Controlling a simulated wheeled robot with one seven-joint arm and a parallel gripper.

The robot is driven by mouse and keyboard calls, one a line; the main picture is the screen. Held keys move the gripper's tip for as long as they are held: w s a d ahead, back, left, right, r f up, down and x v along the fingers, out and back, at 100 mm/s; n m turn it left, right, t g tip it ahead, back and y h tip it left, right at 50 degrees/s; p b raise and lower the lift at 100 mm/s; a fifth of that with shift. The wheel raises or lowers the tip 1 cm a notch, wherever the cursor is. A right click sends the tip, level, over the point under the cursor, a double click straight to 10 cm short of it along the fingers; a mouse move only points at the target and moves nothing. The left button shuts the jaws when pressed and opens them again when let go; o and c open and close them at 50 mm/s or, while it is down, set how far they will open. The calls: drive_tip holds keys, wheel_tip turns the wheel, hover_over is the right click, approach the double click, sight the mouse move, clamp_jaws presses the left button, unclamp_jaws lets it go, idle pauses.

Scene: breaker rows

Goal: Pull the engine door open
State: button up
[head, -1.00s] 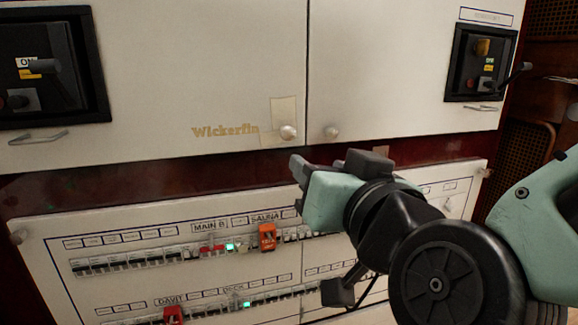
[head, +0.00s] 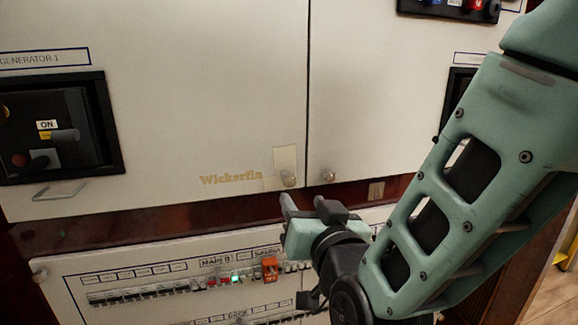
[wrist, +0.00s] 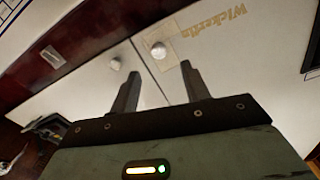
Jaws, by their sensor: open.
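Two white cabinet doors meet at a vertical seam. The left door (head: 180,100) has a round pale knob (head: 289,179) at its lower right corner, beside a tape patch and gold "Wickerfin" lettering. The right door (head: 400,90) has a similar knob (head: 328,176) at its lower left corner. I see no readable engine label on either. My gripper (head: 302,201) is open and empty, just below the knobs. In the wrist view, the left door's knob (wrist: 158,50) shows beyond and between the fingertips (wrist: 160,68); the right door's knob (wrist: 115,64) lies outside the left finger.
A breaker panel (head: 75,270) with rows of switches and an orange tag (head: 270,270) sits below a dark red strip (head: 120,225). A black switch box (head: 85,130) marked ON is set in the left door, with a thin handle (head: 60,190) below it. My arm hides much of the right side.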

sight(290, 183)
drive_tip(key=x, duration=1)
drive_tip(key=shift+w+f, duration=0.1)
drive_tip(key=shift+f, duration=0.1)
clamp_jaws()
idle(1.0)
